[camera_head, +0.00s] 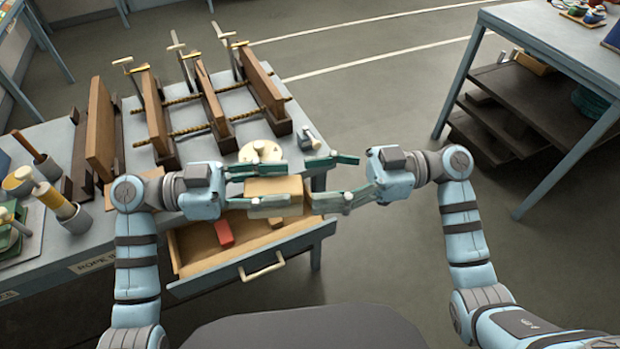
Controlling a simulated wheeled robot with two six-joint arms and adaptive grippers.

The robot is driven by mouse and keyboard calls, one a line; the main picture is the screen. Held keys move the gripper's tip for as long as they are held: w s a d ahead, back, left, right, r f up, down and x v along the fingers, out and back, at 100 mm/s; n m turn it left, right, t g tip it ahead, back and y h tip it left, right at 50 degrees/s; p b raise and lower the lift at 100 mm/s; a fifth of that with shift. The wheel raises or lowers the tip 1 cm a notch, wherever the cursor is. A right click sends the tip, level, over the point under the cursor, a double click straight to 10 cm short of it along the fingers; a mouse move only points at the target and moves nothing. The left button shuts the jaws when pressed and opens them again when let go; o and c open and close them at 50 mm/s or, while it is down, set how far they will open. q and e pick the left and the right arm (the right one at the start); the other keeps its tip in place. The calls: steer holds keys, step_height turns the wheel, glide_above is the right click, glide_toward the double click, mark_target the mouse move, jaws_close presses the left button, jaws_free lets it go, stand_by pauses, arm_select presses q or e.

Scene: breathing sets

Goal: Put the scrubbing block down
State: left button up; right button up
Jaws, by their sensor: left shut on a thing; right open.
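The scrubbing block, a tan rectangular block (273,188), is above the open drawer, near the table's front right edge. My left gripper (286,184) comes in from the left and is shut on this block, with one green finger along its far side and one along its near side. My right gripper (316,181) comes in from the right. Its fingers are apart, and their tips are close to the block's right end. I cannot tell whether they touch it. The block's underside is hidden.
The open drawer (190,262) holds a red block (224,232) and has a pale handle. On the table are a wooden rack with clamps (213,105), a round cream disc (262,152), a small metal piece (309,137) and handled tools at left.

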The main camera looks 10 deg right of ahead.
steer(key=shift+a, duration=1.2)
steer(key=shift+c, duration=1.3)
steer(key=c, duration=1)
arm_select(q)
steer(key=o, duration=1.4)
arm_select(e)
steer(key=shift+c, duration=0.2)
